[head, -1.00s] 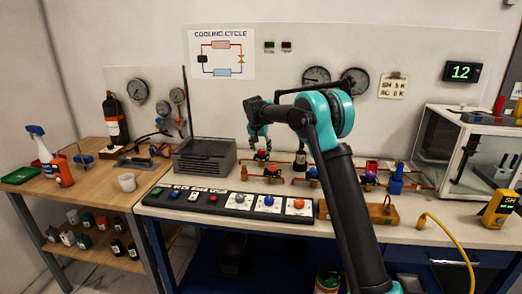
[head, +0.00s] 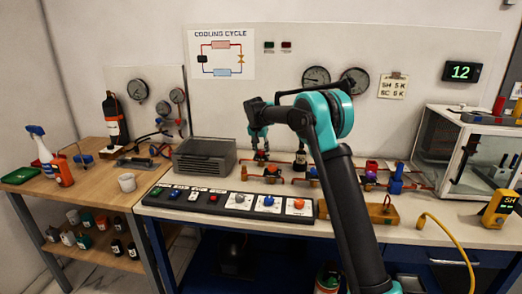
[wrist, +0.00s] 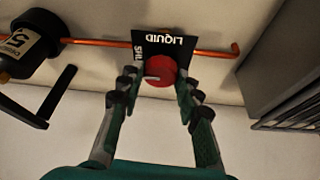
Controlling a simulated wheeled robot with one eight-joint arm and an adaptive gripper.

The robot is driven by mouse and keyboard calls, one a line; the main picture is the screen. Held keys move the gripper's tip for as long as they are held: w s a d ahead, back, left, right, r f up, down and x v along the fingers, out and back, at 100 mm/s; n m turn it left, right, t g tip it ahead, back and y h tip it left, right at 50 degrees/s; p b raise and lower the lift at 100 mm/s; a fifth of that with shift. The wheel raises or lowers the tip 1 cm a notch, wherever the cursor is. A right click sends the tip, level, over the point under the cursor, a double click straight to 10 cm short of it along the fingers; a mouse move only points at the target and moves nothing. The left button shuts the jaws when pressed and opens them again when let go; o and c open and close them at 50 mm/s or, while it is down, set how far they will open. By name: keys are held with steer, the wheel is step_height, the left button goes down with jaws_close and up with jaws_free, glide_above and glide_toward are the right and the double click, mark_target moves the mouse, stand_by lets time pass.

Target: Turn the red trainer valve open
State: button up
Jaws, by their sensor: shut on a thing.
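The red trainer valve (wrist: 160,66) is a round red knob with a pale pointer mark, on a copper pipe in front of a black "LIQUID" label (wrist: 165,42) in the wrist view. My gripper (wrist: 156,84) has one finger on each side of the knob and is shut on it. In the head view my gripper (head: 261,154) reaches down to the pipework at the back of the bench, and its fingers largely cover the knob there.
A black canister (wrist: 30,45) with a pale label stands left of the valve in the wrist view. A grey finned box (head: 204,156) stands left of my gripper in the head view. A switch panel (head: 228,203) lies in front, and a blue valve (head: 396,178) sits further right.

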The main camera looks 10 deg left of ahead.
steer(key=n+y, duration=0.1)
steer(key=n, duration=0.3)
steer(key=shift+d+n+y, duration=0.15)
steer(key=shift+n+y, duration=0.15)
steer(key=shift+y, duration=0.1)
steer(key=n+y, duration=0.1)
steer(key=n, duration=0.3)
steer(key=shift+w+d+n+g+y, duration=0.1)
steer(key=shift+n+g+y, duration=0.2)
steer(key=shift+g+y, duration=0.1)
steer(key=n+g+y, duration=0.1)
steer(key=n, duration=0.3)
steer(key=shift+d, duration=0.1)
steer(key=shift+w+n+g+y, duration=0.15)
steer(key=shift+n+g, duration=0.3)
steer(key=shift+n, duration=0.65)
steer(key=shift+n+g+y, duration=0.15)
steer(key=shift+n+g, duration=0.3)
steer(key=shift+n, duration=0.65)
steer(key=o, duration=1.2)
steer(key=shift+c, duration=0.2)
